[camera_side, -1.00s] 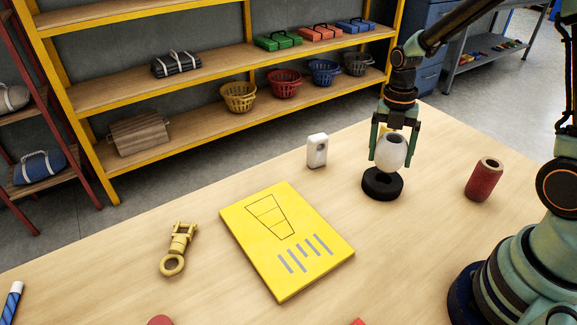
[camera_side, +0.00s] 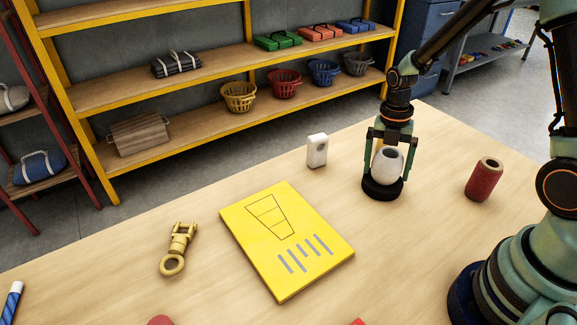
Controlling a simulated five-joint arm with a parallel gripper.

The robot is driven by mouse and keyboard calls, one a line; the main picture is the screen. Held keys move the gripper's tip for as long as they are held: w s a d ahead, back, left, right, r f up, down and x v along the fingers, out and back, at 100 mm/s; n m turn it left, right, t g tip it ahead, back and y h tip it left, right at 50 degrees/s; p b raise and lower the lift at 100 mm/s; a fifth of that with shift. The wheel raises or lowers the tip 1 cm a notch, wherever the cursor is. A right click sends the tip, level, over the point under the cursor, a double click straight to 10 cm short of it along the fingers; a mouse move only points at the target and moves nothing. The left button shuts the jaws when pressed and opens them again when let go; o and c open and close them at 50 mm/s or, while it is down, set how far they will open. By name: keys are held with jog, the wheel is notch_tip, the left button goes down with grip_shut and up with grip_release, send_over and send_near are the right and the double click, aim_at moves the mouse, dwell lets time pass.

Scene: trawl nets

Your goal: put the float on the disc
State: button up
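The float is a white, egg-shaped piece (camera_side: 388,164) with a dark hole in its top. It stands upright over the black round disc (camera_side: 381,190) and appears to rest on it; the fingers partly hide the contact. My gripper (camera_side: 389,172) points straight down, with one green finger on each side of the float, shut on it. The fingertips reach down close to the disc's top. The disc lies flat on the wooden table.
A white block with a hole (camera_side: 317,151) stands left of the disc and a red cylinder (camera_side: 484,179) right of it. A yellow board (camera_side: 285,240) and a brass shackle (camera_side: 176,248) lie further left. The table around the disc is clear.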

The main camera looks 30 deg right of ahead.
notch_tip(320, 180, up, 11)
jog(key=w, duration=0.1)
notch_tip(320, 180, up, 7)
jog(key=m+t, duration=0.3)
jog(key=m, duration=0.6)
send_over(385, 166)
jog(key=s+a+r+m+t, duration=0.3)
jog(key=s+a+m, duration=0.1)
jog(key=m, duration=1.1)
jog(key=shift+s+m+t, duration=0.4)
jog(key=shift+s, duration=0.15)
jog(key=shift+r, duration=0.1)
